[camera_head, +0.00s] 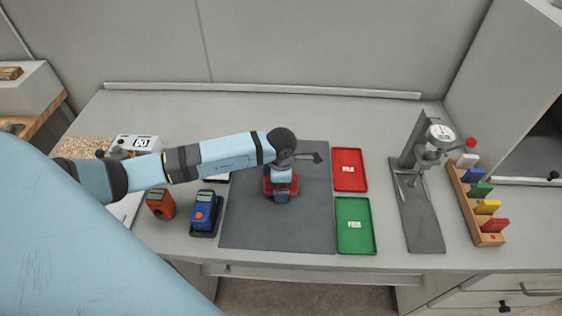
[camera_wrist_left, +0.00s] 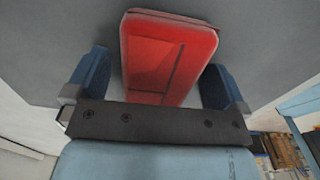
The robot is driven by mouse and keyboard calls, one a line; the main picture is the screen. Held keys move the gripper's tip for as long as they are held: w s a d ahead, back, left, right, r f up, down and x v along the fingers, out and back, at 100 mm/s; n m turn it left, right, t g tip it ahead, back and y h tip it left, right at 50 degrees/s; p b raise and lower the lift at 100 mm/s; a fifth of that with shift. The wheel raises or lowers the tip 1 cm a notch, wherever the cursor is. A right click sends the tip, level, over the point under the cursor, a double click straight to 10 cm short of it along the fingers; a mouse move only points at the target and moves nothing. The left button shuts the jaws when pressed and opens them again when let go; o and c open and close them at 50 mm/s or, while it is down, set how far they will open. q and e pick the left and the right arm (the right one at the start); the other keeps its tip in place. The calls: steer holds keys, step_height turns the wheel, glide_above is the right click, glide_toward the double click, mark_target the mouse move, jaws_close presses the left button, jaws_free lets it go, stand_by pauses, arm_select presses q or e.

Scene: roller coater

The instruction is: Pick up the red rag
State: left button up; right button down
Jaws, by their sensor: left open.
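A red piece (camera_head: 268,187), which I take to be the red rag, lies on the dark grey mat (camera_head: 250,225) in the middle of the bench. My left gripper (camera_head: 282,194) is over it and hides most of it in the head view. In the left wrist view the red rag (camera_wrist_left: 168,50) looks like a rounded, folded rectangle. The left gripper (camera_wrist_left: 155,72) is open, with one blue finger on each side of the rag. I cannot tell whether the fingers touch it. My right gripper is not in view.
A red tray (camera_head: 350,180) and a green tray (camera_head: 355,240) lie right of the mat. Farther right are a gauge stand (camera_head: 418,200) and a wooden rack (camera_head: 475,210) of coloured pieces. Blue (camera_head: 204,212) and orange (camera_head: 160,204) devices stand left. The mat's front is clear.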

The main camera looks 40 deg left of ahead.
arm_select(q)
steer(key=c, duration=1)
steer(key=shift+o, duration=0.2)
steer(key=shift+r, duration=0.1)
step_height(320, 180, up, 19)
steer(key=b, duration=0.3)
steer(key=shift+r, duration=0.4)
steer(key=shift+o, duration=0.4)
